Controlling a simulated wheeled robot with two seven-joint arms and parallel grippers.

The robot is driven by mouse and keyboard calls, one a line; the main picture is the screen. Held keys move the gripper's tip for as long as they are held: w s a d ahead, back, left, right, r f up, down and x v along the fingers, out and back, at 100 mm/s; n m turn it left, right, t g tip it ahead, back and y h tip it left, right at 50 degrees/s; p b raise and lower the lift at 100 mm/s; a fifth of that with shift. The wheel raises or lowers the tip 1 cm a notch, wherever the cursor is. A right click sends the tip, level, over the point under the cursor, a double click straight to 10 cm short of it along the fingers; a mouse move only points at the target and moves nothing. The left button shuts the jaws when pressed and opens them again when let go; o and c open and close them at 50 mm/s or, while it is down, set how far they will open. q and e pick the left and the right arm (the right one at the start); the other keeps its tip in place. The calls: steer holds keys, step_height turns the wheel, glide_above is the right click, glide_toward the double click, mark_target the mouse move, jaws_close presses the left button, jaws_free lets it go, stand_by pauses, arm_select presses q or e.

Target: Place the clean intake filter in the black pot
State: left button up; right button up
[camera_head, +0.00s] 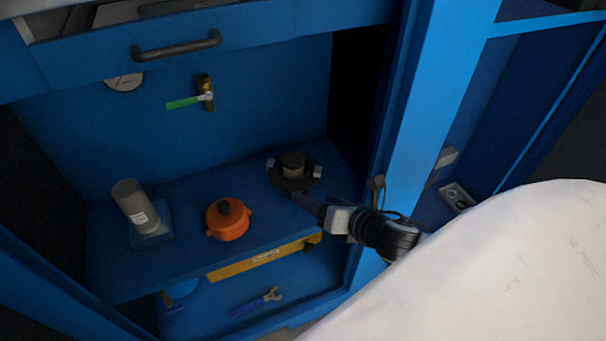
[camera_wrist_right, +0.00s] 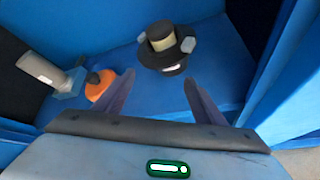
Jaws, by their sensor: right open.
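The black pot (camera_head: 290,185) stands at the right end of the blue shelf and has light grey handles; it also shows in the right wrist view (camera_wrist_right: 172,70). A cream cylinder with black ends (camera_head: 293,163), seemingly the intake filter, stands upright in the middle of the pot. It shows in the wrist view (camera_wrist_right: 161,41), and its lower end is hidden. My right gripper (camera_head: 307,203) is open and empty, in front of the pot and apart from the filter. In the wrist view the pot lies beyond its fingertips (camera_wrist_right: 159,84). My left gripper is not in view.
An orange pot (camera_head: 230,225) with a dark top stands mid-shelf. A green-handled valve (camera_head: 189,101) is on the back wall. A blue cabinet post (camera_head: 425,110) stands right of the shelf. A wrench (camera_head: 271,295) lies below.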

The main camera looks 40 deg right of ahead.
steer(key=s+a+f+m+g+y, duration=0.1)
steer(key=s+a+f+m, duration=0.5)
steer(key=m, duration=0.7)
steer(key=s+a+f+m+g+y, duration=0.2)
steer(key=s+a+f+m, duration=0.5)
steer(key=a+m, duration=0.3)
steer(key=s+m, duration=0.1)
steer(key=m, duration=0.3)
steer(key=shift+a+f+g, duration=0.15)
steer(key=shift+f+g, duration=0.1)
steer(key=shift+g, duration=0.05)
